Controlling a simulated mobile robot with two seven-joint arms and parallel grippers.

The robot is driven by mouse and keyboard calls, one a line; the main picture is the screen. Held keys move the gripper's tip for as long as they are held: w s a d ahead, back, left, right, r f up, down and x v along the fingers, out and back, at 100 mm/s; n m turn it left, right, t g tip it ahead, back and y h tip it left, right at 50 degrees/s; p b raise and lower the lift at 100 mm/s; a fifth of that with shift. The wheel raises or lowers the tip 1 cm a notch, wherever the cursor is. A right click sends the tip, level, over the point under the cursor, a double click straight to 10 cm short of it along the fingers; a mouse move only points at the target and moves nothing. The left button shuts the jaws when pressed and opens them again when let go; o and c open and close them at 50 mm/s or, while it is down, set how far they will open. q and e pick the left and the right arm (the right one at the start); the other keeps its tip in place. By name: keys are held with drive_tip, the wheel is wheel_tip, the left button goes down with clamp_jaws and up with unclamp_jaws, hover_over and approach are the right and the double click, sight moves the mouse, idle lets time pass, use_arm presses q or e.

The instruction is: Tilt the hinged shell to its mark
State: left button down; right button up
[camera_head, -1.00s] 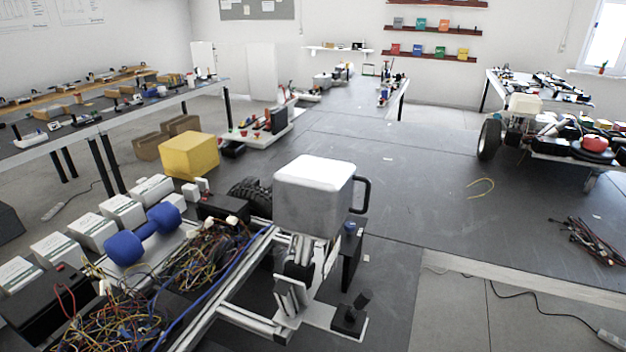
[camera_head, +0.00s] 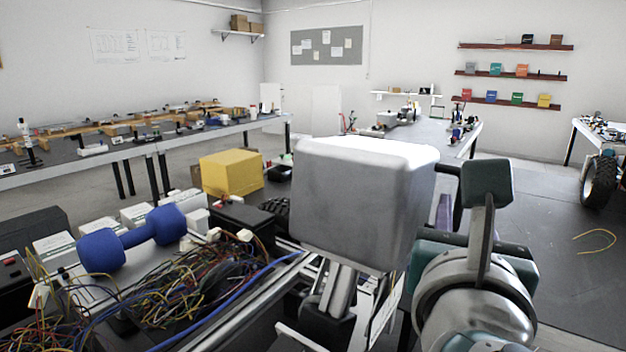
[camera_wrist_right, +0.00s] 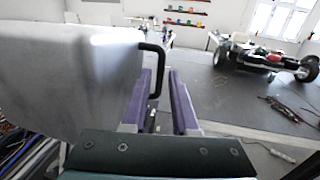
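The hinged shell is a grey box-like cover (camera_head: 362,205) with a pale top, in the middle of the head view. It sits over a metal frame. A black loop handle (camera_head: 456,183) sticks out on its right side. My right gripper (camera_wrist_right: 160,75) is open, its two purple fingers apart. In the right wrist view the handle (camera_wrist_right: 161,65) shows between the fingertips; I cannot tell if they touch it. The shell (camera_wrist_right: 70,75) fills the left of that view. In the head view my right wrist partly hides the handle. I see no clear mark. My left gripper is out of view.
A blue dumbbell (camera_head: 135,238) and tangled wires (camera_head: 215,270) lie on the chassis left of the shell. A yellow box (camera_head: 231,173) stands behind them. A wheeled vehicle (camera_wrist_right: 262,55) is farther off to the right.

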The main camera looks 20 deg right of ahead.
sight(456, 218)
drive_tip(key=x, duration=0.6)
drive_tip(key=shift+d+p, duration=0.1)
drive_tip(key=shift+p, duration=0.2)
clamp_jaws()
idle(1.0)
